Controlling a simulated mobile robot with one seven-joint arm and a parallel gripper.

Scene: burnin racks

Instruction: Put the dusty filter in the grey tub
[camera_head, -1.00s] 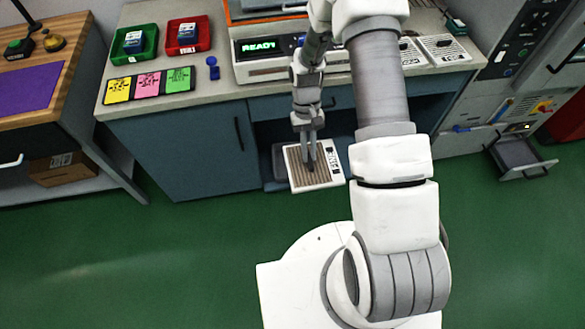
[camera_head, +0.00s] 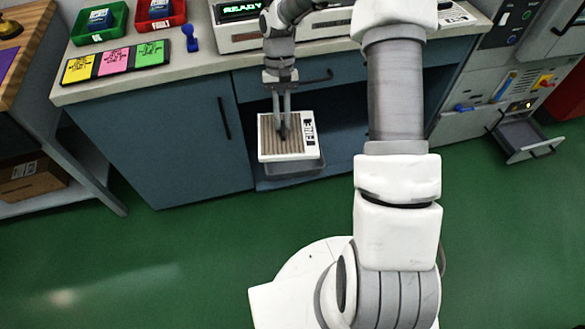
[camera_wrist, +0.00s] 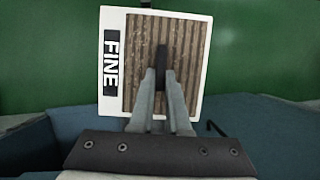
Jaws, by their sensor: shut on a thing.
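The dusty filter (camera_head: 268,148) is a flat white-framed panel with brown pleats and a dark label, reading FINE in the wrist view (camera_wrist: 150,20). My gripper (camera_head: 283,130) is shut on a dark tab in the middle of its face, also seen in the wrist view (camera_wrist: 162,80). The filter is held in front of the cabinet opening. The grey tub (camera_head: 293,169) shows below the filter, mostly covered by it. I cannot tell how high the filter is above the tub, or whether they touch. The inside of the tub is hidden.
The blue cabinet (camera_head: 165,140) and open bay stand under a counter. On the counter are a green bin (camera_head: 98,37), a red bin (camera_head: 158,30), colored cards (camera_head: 110,64) and a machine reading READY. An open drawer (camera_head: 520,138) juts out at right. Green floor is clear in front.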

